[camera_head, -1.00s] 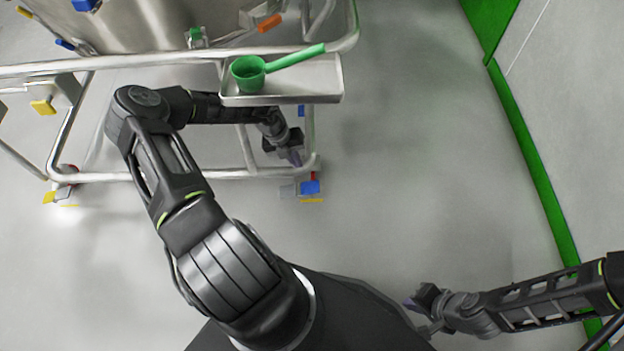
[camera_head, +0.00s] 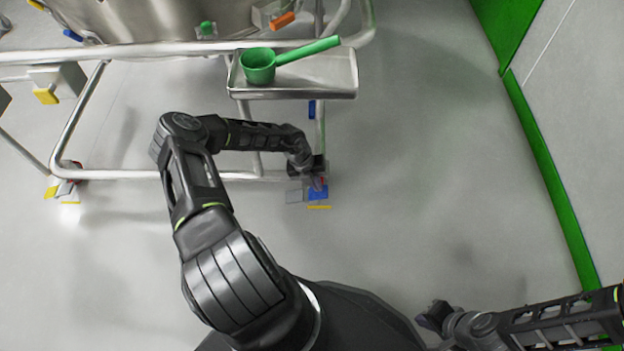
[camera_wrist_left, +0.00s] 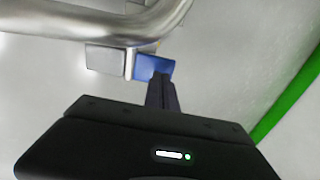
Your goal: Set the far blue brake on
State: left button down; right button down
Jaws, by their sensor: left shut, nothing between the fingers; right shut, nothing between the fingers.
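A blue brake pedal (camera_head: 318,194) sits low at the cart's near right caster, with a grey plate to its left and a yellow strip below it. It also shows in the left wrist view (camera_wrist_left: 152,68). My left gripper (camera_head: 319,183) is shut and empty, its fingertips over this blue pedal; contact cannot be told. Its closed fingers (camera_wrist_left: 161,82) overlap the pedal in the wrist view. A second blue piece (camera_head: 312,109) shows farther back, just below the tray, and a third (camera_head: 72,35) at the far left. My right gripper (camera_head: 432,316) is shut and empty at the lower right.
The cart's steel tube frame (camera_head: 110,174) runs beside and behind my left arm. A steel tray (camera_head: 335,80) holds a green scoop (camera_head: 259,66). Yellow pedals (camera_head: 46,95) are at the left. Open floor (camera_head: 430,170) lies right of the cart, up to a green-edged wall (camera_head: 545,165).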

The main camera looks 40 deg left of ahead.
aim_at(325, 192)
pick_arm(q)
jog(key=shift+x, duration=0.9)
jog(key=shift+w+d+g+y, duration=0.2)
jog(key=shift+g+y, duration=0.1)
jog(key=shift+d+f+y+p, duration=0.1)
jog(key=shift+f+y+p, duration=0.1)
jog(key=shift+y+p, duration=0.15)
jog(key=shift+w+d+f, duration=0.1)
jog(key=shift+w+f, duration=0.05)
jog(key=shift+w+d+f, duration=0.2)
jog(key=shift+d+f, duration=0.1)
jog(key=shift+f, duration=0.3)
jog(key=shift+w+d+f, duration=0.2)
jog(key=shift+d+f, duration=0.05)
jog(key=shift+f, duration=0.4)
jog(key=shift+b, duration=0.3)
